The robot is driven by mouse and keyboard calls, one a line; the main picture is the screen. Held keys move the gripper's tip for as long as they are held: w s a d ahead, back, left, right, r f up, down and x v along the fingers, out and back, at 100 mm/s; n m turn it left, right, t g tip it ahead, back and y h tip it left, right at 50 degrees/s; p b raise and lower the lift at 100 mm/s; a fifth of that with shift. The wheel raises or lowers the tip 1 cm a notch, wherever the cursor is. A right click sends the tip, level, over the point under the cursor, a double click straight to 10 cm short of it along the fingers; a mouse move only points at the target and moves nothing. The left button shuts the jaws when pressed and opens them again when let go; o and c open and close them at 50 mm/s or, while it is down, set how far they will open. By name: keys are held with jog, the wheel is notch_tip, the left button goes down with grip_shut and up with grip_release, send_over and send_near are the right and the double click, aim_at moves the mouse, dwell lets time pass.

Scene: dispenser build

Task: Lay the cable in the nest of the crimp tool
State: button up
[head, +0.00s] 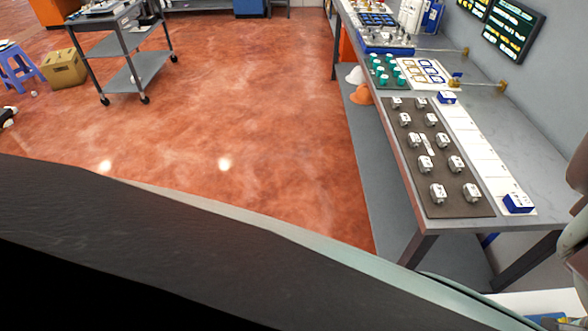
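I cannot make out the cable or the crimp tool with its nest in the head view. My gripper is not in view. A grey workbench (547,165) runs along the wall on the right, and the small items at its far end are too small to tell apart.
A dark mat (450,193) with several silvery parts lies on the bench, beside a white strip (482,150) with a blue block (518,203). Wall screens (512,35) hang behind. A grey cart (147,67), cardboard box (65,70) and blue stool (17,66) stand left. The red floor (240,110) between is clear.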

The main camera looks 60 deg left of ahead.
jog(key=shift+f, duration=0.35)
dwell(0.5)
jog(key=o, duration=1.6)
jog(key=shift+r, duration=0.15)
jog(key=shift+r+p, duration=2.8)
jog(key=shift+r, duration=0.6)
